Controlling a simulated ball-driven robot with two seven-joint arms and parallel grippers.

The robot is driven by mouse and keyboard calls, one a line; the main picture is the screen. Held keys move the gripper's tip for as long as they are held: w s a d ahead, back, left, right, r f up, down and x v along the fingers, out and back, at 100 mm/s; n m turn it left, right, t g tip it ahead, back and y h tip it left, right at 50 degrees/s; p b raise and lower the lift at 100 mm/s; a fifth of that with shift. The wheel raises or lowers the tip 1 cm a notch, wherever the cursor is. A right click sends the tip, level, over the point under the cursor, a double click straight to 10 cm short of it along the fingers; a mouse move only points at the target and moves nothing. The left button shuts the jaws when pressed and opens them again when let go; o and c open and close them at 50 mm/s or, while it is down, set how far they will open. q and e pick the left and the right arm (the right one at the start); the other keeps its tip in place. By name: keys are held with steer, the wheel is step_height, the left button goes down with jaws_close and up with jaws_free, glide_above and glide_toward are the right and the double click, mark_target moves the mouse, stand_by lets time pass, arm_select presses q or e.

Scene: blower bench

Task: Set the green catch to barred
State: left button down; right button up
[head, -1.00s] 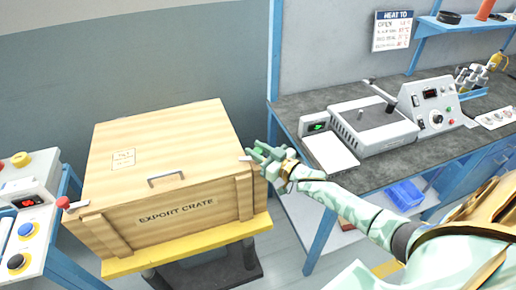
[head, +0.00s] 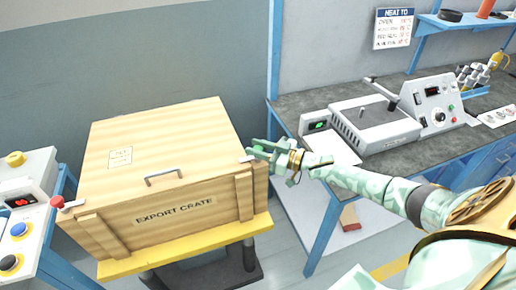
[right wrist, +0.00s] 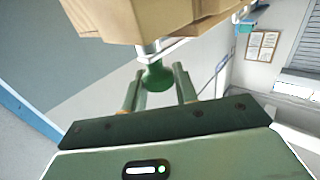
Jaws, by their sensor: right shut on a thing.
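The wooden export crate (head: 160,165) stands closed, with a metal handle on its lid. The green catch (head: 258,142) is at the crate's right front corner, its pale lever (head: 247,159) showing beside the crate edge. My right gripper (head: 262,150) is at this catch and partly hides it. In the right wrist view the catch's green knob (right wrist: 156,76) lies between the two fingers (right wrist: 158,90), which are shut on it. A red-knobbed catch (head: 58,202) is on the crate's left side. My left gripper is not in view.
The crate rests on a yellow-edged stand (head: 190,240). A control panel (head: 25,215) with buttons is at the left. A dark workbench (head: 290,100) with instruments is at the right, with a blue leg (head: 325,220) close below my right arm.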

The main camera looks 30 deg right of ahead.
steer(key=o, duration=1)
steer(key=shift+c, duration=0.2)
steer(key=p+v, duration=0.2)
steer(key=v, duration=1.4)
steer(key=shift+s+d, duration=0.1)
steer(key=shift+d, duration=0.05)
steer(key=s+f+m+g+h, duration=0.25)
steer(key=s+f+h, duration=0.35)
steer(key=f, duration=0.8)
steer(key=s+f+m+g+h, duration=0.1)
steer(key=s+f+g+h, duration=0.2)
steer(key=s+f, duration=0.8)
steer(key=s+a+f+g, duration=0.4)
steer(key=s+a+f, duration=0.4)
steer(key=s, duration=0.3)
steer(key=s+a+f+g, duration=0.5)
steer(key=s+a+f, duration=0.4)
steer(key=s, duration=0.2)
steer(key=shift+a+n+h, duration=0.2)
steer(key=shift+n+h, duration=0.1)
steer(key=shift+n, duration=0.15)
